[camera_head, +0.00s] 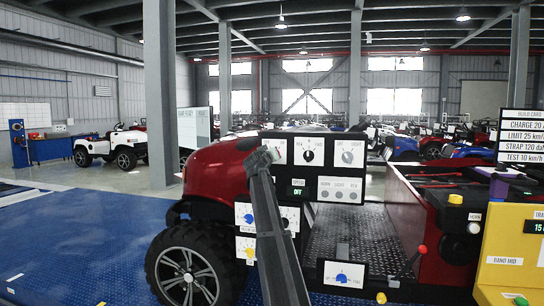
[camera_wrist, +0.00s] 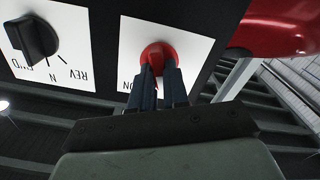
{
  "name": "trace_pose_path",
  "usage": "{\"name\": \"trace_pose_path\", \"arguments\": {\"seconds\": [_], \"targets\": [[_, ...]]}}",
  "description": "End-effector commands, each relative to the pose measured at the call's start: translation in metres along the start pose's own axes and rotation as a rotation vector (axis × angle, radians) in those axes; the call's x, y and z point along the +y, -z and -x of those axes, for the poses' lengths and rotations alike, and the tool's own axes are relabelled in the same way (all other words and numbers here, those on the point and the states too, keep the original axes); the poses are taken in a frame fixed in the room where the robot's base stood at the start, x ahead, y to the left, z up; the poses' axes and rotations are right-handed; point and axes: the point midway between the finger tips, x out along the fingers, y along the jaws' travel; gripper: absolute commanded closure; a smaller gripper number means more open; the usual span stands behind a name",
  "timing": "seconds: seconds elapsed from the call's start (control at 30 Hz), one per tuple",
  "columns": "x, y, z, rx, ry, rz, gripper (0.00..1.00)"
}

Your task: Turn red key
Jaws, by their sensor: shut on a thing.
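The red key (camera_wrist: 158,52) sits on a white plate of the black panel, shown upside down in the wrist view. My gripper (camera_wrist: 159,82) is shut on it, one dark finger on each side. The letters "ON" show on the plate beside the fingers; the rest of the label is covered. In the head view, my gripper (camera_head: 263,155) reaches up to the left plate (camera_head: 275,146) at the top of the panel. The red key is hidden behind the gripper there, and its angle is hard to tell.
A black FWD/N/REV knob (camera_wrist: 33,38) is beside the key plate. It also shows in the head view (camera_head: 309,154), with a grey knob plate (camera_head: 348,153) to its right. Below are a "SPEED OFF" display (camera_head: 298,191) and a row of buttons (camera_head: 340,189). A red vehicle (camera_head: 215,168) stands behind.

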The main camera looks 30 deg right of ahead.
Motion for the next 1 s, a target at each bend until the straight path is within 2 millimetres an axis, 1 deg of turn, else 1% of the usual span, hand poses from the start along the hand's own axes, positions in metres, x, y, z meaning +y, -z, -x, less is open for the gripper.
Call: {"name": "trace_pose_path", "arguments": {"seconds": [0.2, 0.4, 0.97, 1.0], "targets": [[-0.0006, -0.0002, 0.0, 0.0, 0.0, 0.121, 1.0], [-0.001, -0.0002, 0.0, 0.0, 0.0, 0.183, 1.0], [-0.0011, -0.0003, 0.0001, 0.0, 0.0, 0.209, 1.0], [-0.0011, -0.0003, 0.0001, 0.0, 0.0, 0.209, 0.81]]}}
